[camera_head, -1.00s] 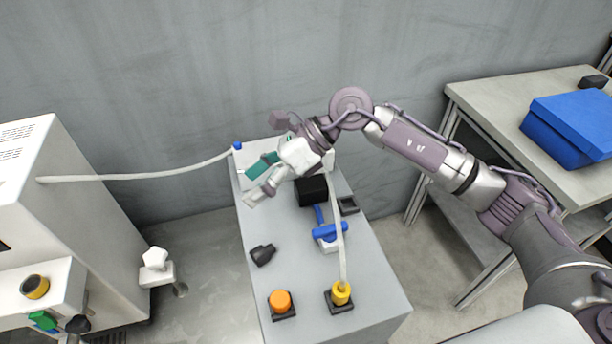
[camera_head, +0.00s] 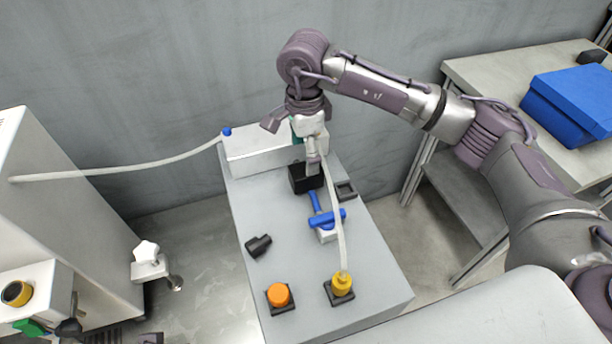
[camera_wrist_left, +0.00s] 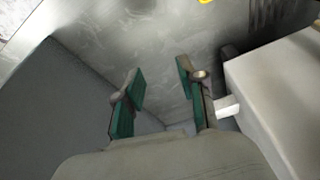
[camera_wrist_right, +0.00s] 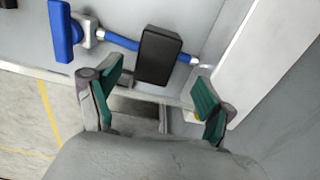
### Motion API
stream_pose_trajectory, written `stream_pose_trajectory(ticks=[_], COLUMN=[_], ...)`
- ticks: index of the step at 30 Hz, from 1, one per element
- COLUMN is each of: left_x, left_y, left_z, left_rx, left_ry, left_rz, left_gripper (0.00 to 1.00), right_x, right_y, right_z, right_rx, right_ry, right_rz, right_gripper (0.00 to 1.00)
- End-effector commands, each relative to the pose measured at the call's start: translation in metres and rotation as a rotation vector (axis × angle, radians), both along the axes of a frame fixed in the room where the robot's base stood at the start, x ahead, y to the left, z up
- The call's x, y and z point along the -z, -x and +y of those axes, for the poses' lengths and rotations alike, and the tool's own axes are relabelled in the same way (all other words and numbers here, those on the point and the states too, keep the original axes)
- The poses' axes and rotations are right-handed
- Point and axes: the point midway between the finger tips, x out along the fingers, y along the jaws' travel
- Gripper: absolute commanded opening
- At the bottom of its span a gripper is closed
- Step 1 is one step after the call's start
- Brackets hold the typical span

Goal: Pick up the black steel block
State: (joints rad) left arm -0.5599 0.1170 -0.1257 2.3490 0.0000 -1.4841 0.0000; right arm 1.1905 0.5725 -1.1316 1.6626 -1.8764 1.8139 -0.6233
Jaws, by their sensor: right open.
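The black steel block (camera_head: 300,179) stands on the grey cabinet top, beside the long white box. In the right wrist view the block (camera_wrist_right: 160,55) lies just beyond the fingertips, roughly between them. My right gripper (camera_head: 313,165) points down over the block and partly hides it in the head view. In its wrist view (camera_wrist_right: 158,80) the fingers are apart with nothing between the pads. My left gripper (camera_wrist_left: 160,78) shows only in its wrist view, open and empty, over a grey floor.
A blue-handled valve (camera_head: 327,218), a pale hose with a yellow end (camera_head: 342,284), an orange button (camera_head: 278,295), a small black part (camera_head: 258,245) and a dark square tray (camera_head: 346,190) share the cabinet top. The white box (camera_head: 262,150) stands behind. A blue box (camera_head: 572,105) sits on the right table.

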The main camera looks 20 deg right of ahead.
Motion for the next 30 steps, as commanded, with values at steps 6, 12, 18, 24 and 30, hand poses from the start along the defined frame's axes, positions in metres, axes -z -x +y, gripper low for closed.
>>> stream_pose_trajectory(ticks=[6, 12, 18, 24, 30], left_x=[-0.013, -0.027, -0.030, -0.029, -0.030], left_y=[0.004, 0.009, 0.010, 0.009, 0.009], left_z=[0.001, 0.002, 0.002, 0.002, 0.002], left_rx=[-0.001, -0.001, -0.002, -0.002, -0.002], left_ry=[0.000, 0.000, 0.000, 0.000, 0.000], left_rz=[-0.008, -0.014, -0.015, -0.015, -0.015], left_gripper=[0.40, 0.40, 0.40, 0.40, 0.40], right_x=[0.028, 0.051, 0.053, 0.053, 0.053], right_y=[0.005, 0.005, 0.005, 0.005, 0.005], right_z=[-0.001, -0.001, -0.001, -0.001, -0.001], right_rx=[0.000, 0.000, 0.000, 0.000, 0.000], right_ry=[0.000, -0.001, -0.001, -0.001, -0.001], right_rz=[0.005, 0.001, 0.000, 0.000, 0.000], right_gripper=[0.81, 0.81, 0.81, 0.61, 0.28])
